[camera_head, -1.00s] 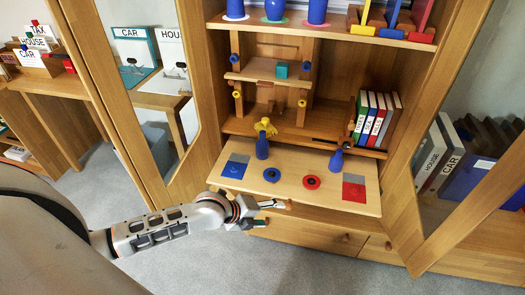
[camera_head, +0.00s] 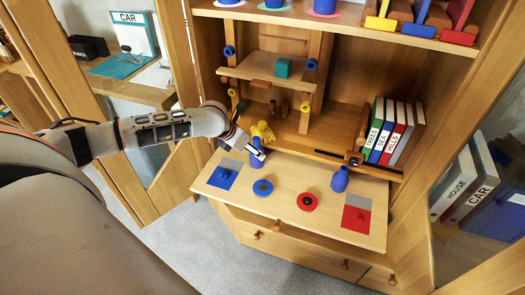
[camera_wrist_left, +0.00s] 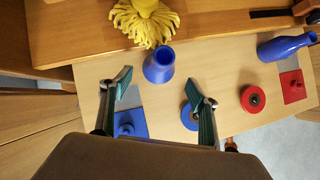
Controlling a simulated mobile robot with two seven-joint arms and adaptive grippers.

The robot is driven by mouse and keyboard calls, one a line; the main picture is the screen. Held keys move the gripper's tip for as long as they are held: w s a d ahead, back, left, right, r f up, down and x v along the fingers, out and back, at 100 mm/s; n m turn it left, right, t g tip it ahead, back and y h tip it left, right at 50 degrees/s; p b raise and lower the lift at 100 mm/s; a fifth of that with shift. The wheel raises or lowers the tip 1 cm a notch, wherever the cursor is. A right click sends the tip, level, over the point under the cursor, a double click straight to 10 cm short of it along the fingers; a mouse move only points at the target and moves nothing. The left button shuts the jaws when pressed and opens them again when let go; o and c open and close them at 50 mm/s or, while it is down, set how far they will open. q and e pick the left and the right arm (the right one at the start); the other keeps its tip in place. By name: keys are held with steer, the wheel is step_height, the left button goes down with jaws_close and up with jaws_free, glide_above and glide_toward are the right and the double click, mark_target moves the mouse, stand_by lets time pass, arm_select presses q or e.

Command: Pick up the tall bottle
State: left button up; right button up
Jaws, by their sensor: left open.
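A blue bottle (camera_head: 257,158) stands upright on the pull-out board, near its back left. In the left wrist view this bottle (camera_wrist_left: 159,64) is seen from above, just beyond the gap between the fingertips. My left gripper (camera_head: 250,143) is open at this bottle and partly covers it; its fingers (camera_wrist_left: 163,88) are apart with nothing between them, and I cannot tell if they touch it. A second blue bottle (camera_head: 340,180) stands farther right; it also shows in the left wrist view (camera_wrist_left: 287,45). I cannot tell for sure which is taller. My right gripper is not in view.
A yellow tasselled thing (camera_head: 262,131) is close behind the left bottle. The board (camera_head: 285,176) bears blue and red squares and discs. Books (camera_head: 390,130) stand on the shelf at right. Open cabinet doors flank the board; an upper shelf (camera_head: 380,32) is above.

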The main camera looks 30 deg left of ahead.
arm_select(q)
steer(key=shift+w+d+f, duration=0.1)
steer(key=shift+w+f, duration=0.05)
steer(key=shift+f, duration=0.35)
steer(key=shift+w+f, duration=0.15)
steer(key=shift+f, duration=0.35)
steer(key=b+x, duration=0.2)
steer(key=x, duration=0.2)
steer(key=shift+w+f, duration=0.15)
steer(key=shift+f, duration=0.1)
steer(key=shift+w+f, duration=0.15)
steer(key=shift+w, duration=0.15)
steer(key=c, duration=1.2)
steer(key=shift+c, duration=0.6)
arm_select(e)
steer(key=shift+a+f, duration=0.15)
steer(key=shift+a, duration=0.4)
